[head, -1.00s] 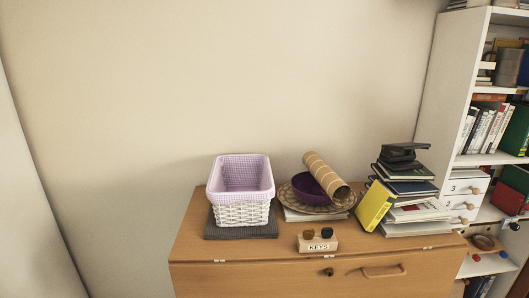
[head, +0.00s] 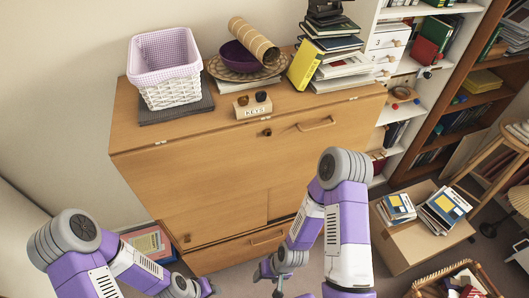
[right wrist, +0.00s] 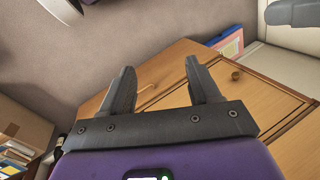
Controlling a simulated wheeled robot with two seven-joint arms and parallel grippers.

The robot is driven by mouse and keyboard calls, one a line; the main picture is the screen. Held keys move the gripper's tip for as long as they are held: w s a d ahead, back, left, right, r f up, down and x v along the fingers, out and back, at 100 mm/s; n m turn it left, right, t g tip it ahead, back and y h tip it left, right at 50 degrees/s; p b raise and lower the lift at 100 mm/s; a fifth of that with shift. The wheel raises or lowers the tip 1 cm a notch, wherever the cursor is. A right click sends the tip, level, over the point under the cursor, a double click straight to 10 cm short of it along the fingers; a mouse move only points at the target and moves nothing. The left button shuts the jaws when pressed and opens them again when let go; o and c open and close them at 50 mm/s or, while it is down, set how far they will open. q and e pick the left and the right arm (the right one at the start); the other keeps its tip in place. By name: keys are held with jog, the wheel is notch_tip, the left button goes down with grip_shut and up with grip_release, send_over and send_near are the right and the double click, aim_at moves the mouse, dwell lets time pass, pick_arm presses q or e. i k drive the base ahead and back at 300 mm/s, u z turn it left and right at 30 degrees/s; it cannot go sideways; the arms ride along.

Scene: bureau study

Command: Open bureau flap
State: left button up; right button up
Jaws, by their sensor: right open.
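The wooden bureau (head: 150,120) stands against the wall. Its flap (head: 220,165) is closed, forming the upright front panel. My right gripper (head: 268,274) is low in front of the bureau, at the bottom of the head view. In the right wrist view, the right gripper (right wrist: 162,72) is open, with nothing between its fingers. The bureau front (right wrist: 190,65) is beyond them, apart from the fingers.
On the bureau top are a lilac-lined basket (head: 168,60), a purple bowl (head: 237,55), a cardboard tube (head: 254,40), a KEYS block (head: 252,106) and stacked books (head: 327,55). A cardboard box (head: 405,245) with books stands on the floor at right. Shelves (head: 405,65) adjoin the bureau.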

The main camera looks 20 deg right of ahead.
aim_at(183, 174)
jog(key=u, duration=1.2)
jog(key=k, duration=1)
jog(key=z, duration=1.2)
jog(key=i, duration=0.5)
